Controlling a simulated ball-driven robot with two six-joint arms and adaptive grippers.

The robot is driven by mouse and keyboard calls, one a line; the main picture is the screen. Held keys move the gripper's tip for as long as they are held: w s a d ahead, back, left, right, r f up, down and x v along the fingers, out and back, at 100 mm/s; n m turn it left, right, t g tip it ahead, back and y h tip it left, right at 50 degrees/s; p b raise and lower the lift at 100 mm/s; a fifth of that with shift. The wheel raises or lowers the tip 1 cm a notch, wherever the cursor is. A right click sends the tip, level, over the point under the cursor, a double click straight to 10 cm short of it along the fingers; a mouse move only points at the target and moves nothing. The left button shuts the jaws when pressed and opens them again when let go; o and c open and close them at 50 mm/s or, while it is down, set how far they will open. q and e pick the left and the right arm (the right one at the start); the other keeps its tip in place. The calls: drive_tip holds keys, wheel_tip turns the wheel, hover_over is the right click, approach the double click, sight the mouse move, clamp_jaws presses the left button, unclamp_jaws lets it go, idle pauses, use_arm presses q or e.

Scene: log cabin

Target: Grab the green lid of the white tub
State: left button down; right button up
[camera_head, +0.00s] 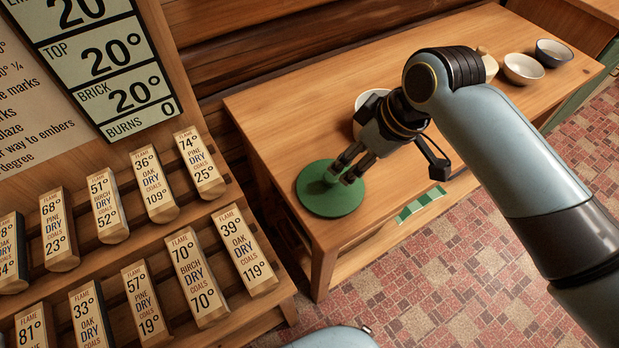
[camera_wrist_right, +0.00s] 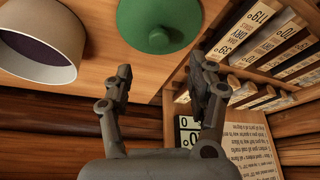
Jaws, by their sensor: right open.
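The round green lid (camera_head: 328,206) lies apart from the tub near the left end of the wooden table. My right gripper (camera_head: 340,176) is open, and its fingers cover part of the lid in the head view. In the right wrist view, the lid (camera_wrist_right: 132,22) with its round knob shows beyond the open fingertips (camera_wrist_right: 160,66), with nothing between them. The white tub (camera_head: 362,98) is mostly hidden behind my right gripper. In the right wrist view, the tub (camera_wrist_right: 66,72) is uncovered with a dark inside. My left gripper is out of view.
Two bowls, one white (camera_head: 523,69) and one dark (camera_head: 553,53), stand at the table's far right end. A rack of labelled wooden blocks (camera_head: 195,277) stands left of the table (camera_head: 285,125). A green checked cloth (camera_head: 421,204) shows at the table's front side.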

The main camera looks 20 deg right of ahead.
sight(332, 176)
drive_tip(key=b+x, duration=0.1)
drive_tip(key=x, duration=0.9)
drive_tip(key=shift+w+f, duration=0.15)
drive_tip(key=shift+f, duration=0.05)
clamp_jaws()
